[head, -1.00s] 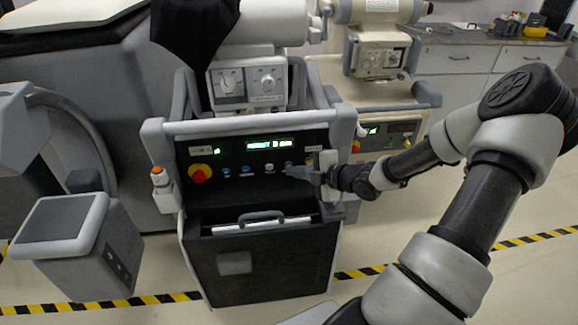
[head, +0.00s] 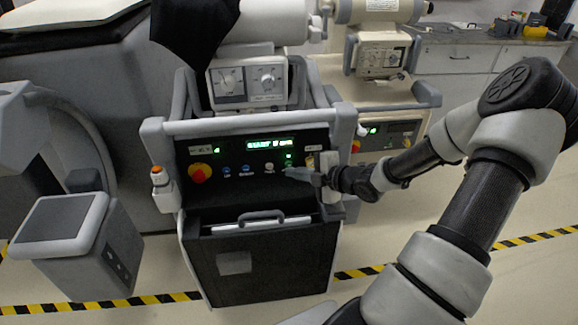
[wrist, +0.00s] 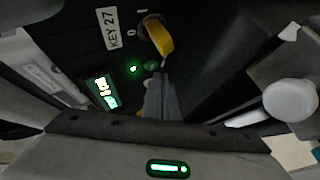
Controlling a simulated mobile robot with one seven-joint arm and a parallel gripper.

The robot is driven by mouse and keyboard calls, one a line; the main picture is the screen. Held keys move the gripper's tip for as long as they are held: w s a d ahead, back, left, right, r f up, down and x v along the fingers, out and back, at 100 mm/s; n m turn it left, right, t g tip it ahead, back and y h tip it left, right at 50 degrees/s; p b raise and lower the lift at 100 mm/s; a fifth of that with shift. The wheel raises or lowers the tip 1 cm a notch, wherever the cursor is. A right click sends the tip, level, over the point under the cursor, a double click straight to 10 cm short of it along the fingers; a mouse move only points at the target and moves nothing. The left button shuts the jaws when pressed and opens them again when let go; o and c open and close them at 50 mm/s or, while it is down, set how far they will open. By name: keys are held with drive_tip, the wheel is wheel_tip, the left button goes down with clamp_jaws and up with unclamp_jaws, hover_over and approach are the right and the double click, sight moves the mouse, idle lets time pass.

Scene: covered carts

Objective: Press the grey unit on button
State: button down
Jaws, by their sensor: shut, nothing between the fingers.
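The grey cart's black control panel (head: 230,160) faces me in the head view, with a lit green display (head: 269,144). A small green button (head: 288,164) sits near the panel's right end, under a lit green lamp (head: 288,155). In the wrist view the green button (wrist: 151,66) is beside the lit lamp (wrist: 133,69), below a yellow key switch (wrist: 158,36) labelled "KEY 27". My gripper (head: 292,173) is shut and empty. Its fingertips (wrist: 160,80) are just below the green button; I cannot tell whether they touch it.
A red knob on yellow (head: 199,173), two blue buttons (head: 245,170) and a white button (head: 269,168) are left of my gripper. The cart's grey rail (head: 235,126) runs above the panel. A beige cart (head: 405,98) stands behind at right.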

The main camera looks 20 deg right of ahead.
drive_tip(key=shift+s, duration=0.3)
drive_tip(key=s, duration=0.2)
drive_tip(key=s+a, duration=0.1)
drive_tip(key=s, duration=0.1)
drive_tip(key=shift+s+a, duration=0.2)
drive_tip(key=shift+s, duration=0.1)
idle(0.8)
